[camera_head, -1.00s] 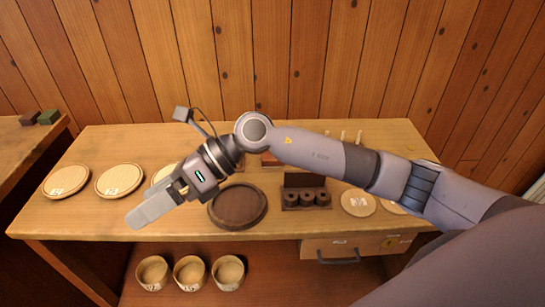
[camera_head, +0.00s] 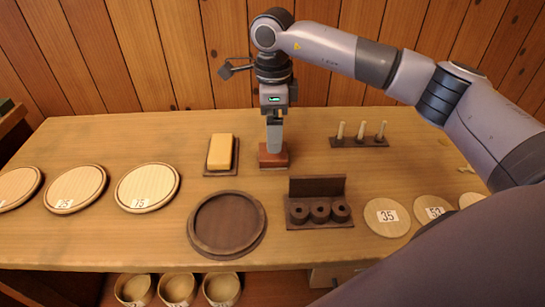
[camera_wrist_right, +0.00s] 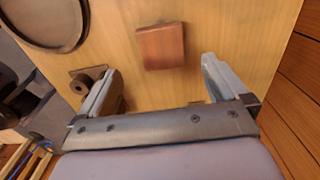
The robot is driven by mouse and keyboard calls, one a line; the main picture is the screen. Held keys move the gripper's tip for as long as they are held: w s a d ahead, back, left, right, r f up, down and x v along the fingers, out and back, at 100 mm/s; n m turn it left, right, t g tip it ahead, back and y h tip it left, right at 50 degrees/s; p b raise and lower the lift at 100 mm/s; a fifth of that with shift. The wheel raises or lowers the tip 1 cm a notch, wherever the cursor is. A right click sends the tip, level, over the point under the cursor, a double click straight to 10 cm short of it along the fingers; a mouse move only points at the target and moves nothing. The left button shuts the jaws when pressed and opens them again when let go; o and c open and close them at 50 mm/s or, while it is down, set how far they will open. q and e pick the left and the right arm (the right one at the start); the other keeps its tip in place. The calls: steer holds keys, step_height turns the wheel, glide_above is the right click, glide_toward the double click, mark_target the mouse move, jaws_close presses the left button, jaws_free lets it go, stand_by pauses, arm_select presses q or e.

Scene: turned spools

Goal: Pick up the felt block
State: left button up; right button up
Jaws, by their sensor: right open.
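A small red-brown block (camera_head: 273,160) lies on the table behind the round dark tray; it also shows in the wrist view (camera_wrist_right: 162,46). I take it for the felt block, though its material cannot be told. My right gripper (camera_head: 274,146) points down over it in the head view and hides part of it. In the wrist view my right gripper (camera_wrist_right: 158,85) is open and empty, with the block ahead of the gap between the fingers, apart from both. My left gripper is not in view.
A yellow block (camera_head: 220,150) sits on a dark base to the left. The round dark tray (camera_head: 253,250), a rack with three dark spools (camera_head: 320,212) and a pale-peg stand (camera_head: 360,141) surround the spot. Pale discs (camera_head: 148,187) lie left, numbered discs (camera_head: 387,217) right.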

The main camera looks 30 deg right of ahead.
mark_target(273, 155)
step_height(273, 155, down, 7)
steer(key=shift+w+d+f+p, duration=0.1)
steer(key=shift+f+p, duration=0.1)
steer(key=shift+p, duration=0.1)
steer(key=c, duration=1.2)
